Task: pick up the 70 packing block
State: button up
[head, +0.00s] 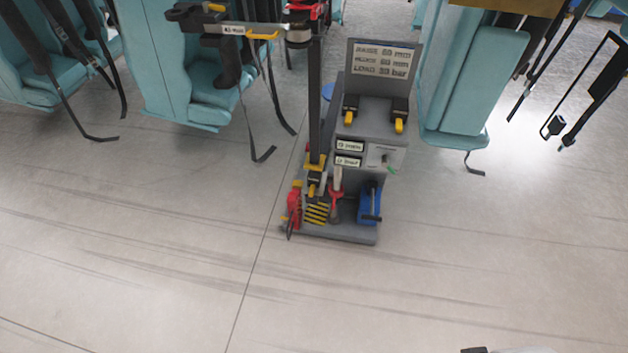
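I cannot make out a block marked 70. A grey equipment stand (358,236) is on the floor at centre, with a sign panel (382,60) whose small print I cannot read surely. At its lower left is a yellow-and-black striped piece (316,213); I cannot tell whether it is a packing block. Two labelled fronts, an upper (349,146) and a lower (348,161), are on the stand, their text too small to read. My gripper is not in view; only a small pale part, probably of my arm, shows at the bottom right edge.
A blue tool (369,204) and red tools (294,207) sit low on the stand. A dark post (316,110) rises at its left. Teal seats (186,75) with hanging straps line the back left, another teal seat (468,80) the back right. The floor in front is clear.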

aim_at(314, 178)
jog(key=i+j, duration=0.15)
jog(key=i, duration=0.45)
jog(key=i+j, duration=0.15)
jog(key=i, duration=0.45)
jog(key=i+j+u, duration=0.1)
jog(key=i, duration=0.5)
jog(key=j, duration=0.1)
